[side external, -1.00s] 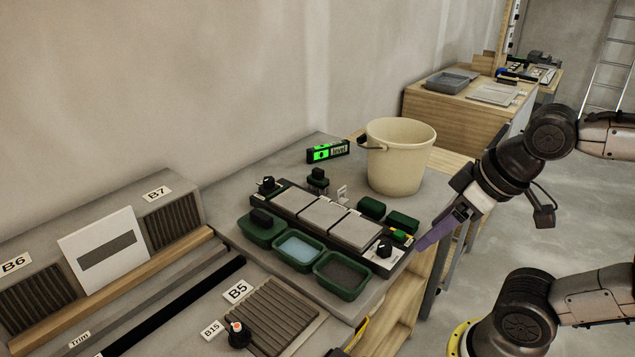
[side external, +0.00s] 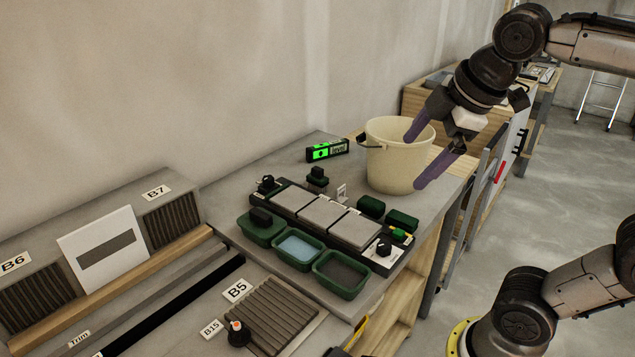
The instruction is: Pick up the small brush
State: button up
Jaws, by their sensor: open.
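My gripper (side external: 417,162) is open and empty, with two purple fingers pointing down and left. In the picture its fingers overlap the right side of the cream bucket (side external: 388,160); I cannot tell the depth between them. I cannot pick out the small brush with certainty. A small green block with a black top (side external: 317,177) stands behind the row of grey tiles (side external: 322,213). A small green and yellow piece (side external: 401,235) lies at the right end of that row. Two dark green blocks (side external: 371,206) lie between the tiles and the bucket.
Green trays stand in front of the tiles, one with blue water (side external: 298,249), one with dark filling (side external: 343,272). A level with a green display (side external: 327,150) stands behind. The bench's right edge is close to the bucket.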

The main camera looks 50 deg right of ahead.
jog(key=w+d+r+n+g+h, duration=0.1)
jog(key=w+d+r+n, duration=0.15)
jog(key=w, duration=0.35)
jog(key=w+d+r+n, duration=0.1)
jog(key=w+r+n, duration=0.2)
jog(key=w, duration=0.3)
jog(key=n+g+h, duration=0.2)
jog(key=n+g, duration=0.2)
send_over(315, 171)
jog(key=a, duration=0.5)
notch_tip(315, 171, down, 19)
jog(key=shift+g, duration=0.3)
jog(key=x, duration=0.9)
jog(key=shift+w, duration=0.2)
jog(key=shift+s+d+x, duration=0.1)
jog(key=shift+d+x, duration=0.05)
jog(key=shift+x, duration=1.3)
jog(key=shift+s+d+x, duration=0.1)
jog(key=shift+d+x, duration=0.05)
jog(key=shift+x, duration=1.3)
jog(key=shift+r, duration=0.1)
grip_shut()
